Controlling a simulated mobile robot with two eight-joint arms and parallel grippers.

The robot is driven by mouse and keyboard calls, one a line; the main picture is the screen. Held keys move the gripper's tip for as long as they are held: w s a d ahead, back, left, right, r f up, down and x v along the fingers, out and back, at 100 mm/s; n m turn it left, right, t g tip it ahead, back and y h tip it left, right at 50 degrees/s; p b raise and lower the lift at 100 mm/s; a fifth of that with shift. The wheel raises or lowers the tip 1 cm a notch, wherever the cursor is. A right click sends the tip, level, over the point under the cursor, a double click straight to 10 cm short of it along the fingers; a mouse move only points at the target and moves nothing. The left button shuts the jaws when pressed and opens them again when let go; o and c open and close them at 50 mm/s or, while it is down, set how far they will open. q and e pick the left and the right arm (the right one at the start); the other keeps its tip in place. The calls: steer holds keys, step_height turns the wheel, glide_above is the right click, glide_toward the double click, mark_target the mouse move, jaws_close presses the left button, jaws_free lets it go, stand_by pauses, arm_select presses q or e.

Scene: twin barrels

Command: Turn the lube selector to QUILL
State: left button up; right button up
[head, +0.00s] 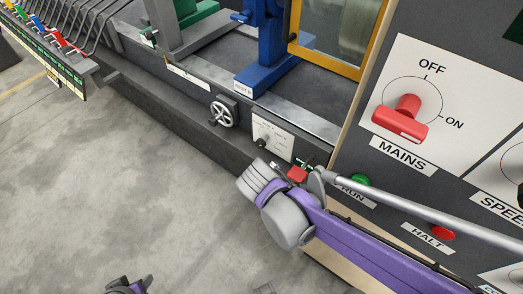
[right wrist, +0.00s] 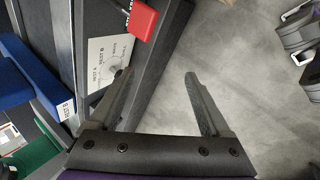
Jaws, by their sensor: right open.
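The lube selector appears to be the small dark knob (head: 262,142) on a white plate (head: 277,133) low on the machine's front. The plate's lettering and the knob's setting are too small to read. In the right wrist view the plate (right wrist: 98,58) lies beyond the left finger, whose tip is close to the knob in the picture; I cannot tell if they touch. My left gripper (head: 130,286) is partly cut off at the bottom edge.
A red block-like part (head: 297,174) sits right of the plate, near my wrist; it also shows in the right wrist view (right wrist: 140,20). A handwheel (head: 223,111) is to the left. The control panel with the red MAINS switch (head: 402,117) stands at right. Floor (head: 130,190) is clear.

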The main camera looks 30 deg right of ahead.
steer(key=w+d+f+n+h+b, duration=0.3)
steer(key=w+f+n+h+b, duration=0.4)
steer(key=w, duration=0.3)
steer(key=n+t+h+b, duration=0.3)
steer(key=n+h+b, duration=0.25)
steer(key=n, duration=0.35)
glide_toward(259, 145)
steer(key=d, duration=0.1)
steer(key=shift+y, duration=0.35)
steer(key=b+x, duration=0.1)
steer(key=x, duration=0.9)
steer(key=shift+w+d+r+b, duration=0.15)
steer(key=shift+w+d+b, duration=0.15)
steer(key=shift+b, duration=0.05)
arm_select(q)
step_height(259, 145, down, 18)
steer(key=shift+w+g, duration=0.3)
steer(key=shift+w, duration=0.05)
arm_select(e)
jaws_close()
